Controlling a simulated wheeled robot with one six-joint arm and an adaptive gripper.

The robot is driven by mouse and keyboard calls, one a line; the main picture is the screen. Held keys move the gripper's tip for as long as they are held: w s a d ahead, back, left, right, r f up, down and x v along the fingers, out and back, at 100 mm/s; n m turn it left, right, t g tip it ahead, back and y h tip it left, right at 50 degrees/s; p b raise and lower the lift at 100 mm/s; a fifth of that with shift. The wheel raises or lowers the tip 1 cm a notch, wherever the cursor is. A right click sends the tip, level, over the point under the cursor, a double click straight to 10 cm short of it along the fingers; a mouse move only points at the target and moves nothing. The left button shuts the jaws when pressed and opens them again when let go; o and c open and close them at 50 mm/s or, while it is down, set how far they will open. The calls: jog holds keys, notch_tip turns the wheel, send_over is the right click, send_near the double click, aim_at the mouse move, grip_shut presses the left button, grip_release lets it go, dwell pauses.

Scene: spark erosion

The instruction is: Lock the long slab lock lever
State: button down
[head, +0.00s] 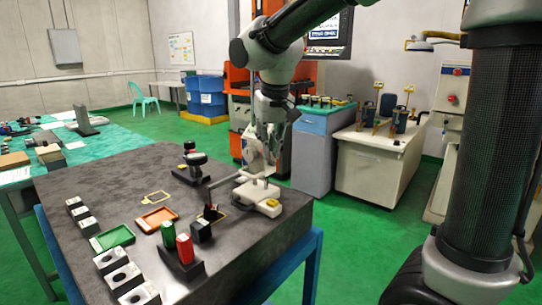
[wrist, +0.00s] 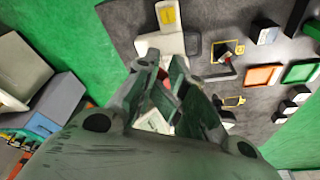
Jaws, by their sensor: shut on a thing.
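A cream lock fixture (head: 256,194) with a yellow label stands at the right edge of the dark slab table. My gripper (head: 260,168) points down over the fixture's far side. In the wrist view my gripper (wrist: 168,88) has its fingers closed around a small part with a red bit, which I take as the lock lever (wrist: 163,75). The fingers hide most of this lever. The cream fixture (wrist: 165,42) lies just beyond the fingertips.
On the dark table (head: 120,190) are a green tray (head: 112,238), an orange tray (head: 157,219), red and green cylinders (head: 184,248), a black block (head: 201,231) and several grey blocks at the left. A black stand (head: 193,165) is behind. A grey cabinet (head: 318,155) stands beyond the table.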

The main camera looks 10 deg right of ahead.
jog(key=shift+s+a+f, duration=0.35)
jog(key=shift+a+f, duration=0.25)
jog(key=shift+a, duration=0.05)
jog(key=shift+f, duration=0.1)
jog(key=v, duration=0.2)
jog(key=w+v, duration=0.1)
jog(key=v, duration=0.2)
jog(key=shift+a+r, duration=0.2)
jog(key=shift+r, duration=0.15)
dwell(0.6)
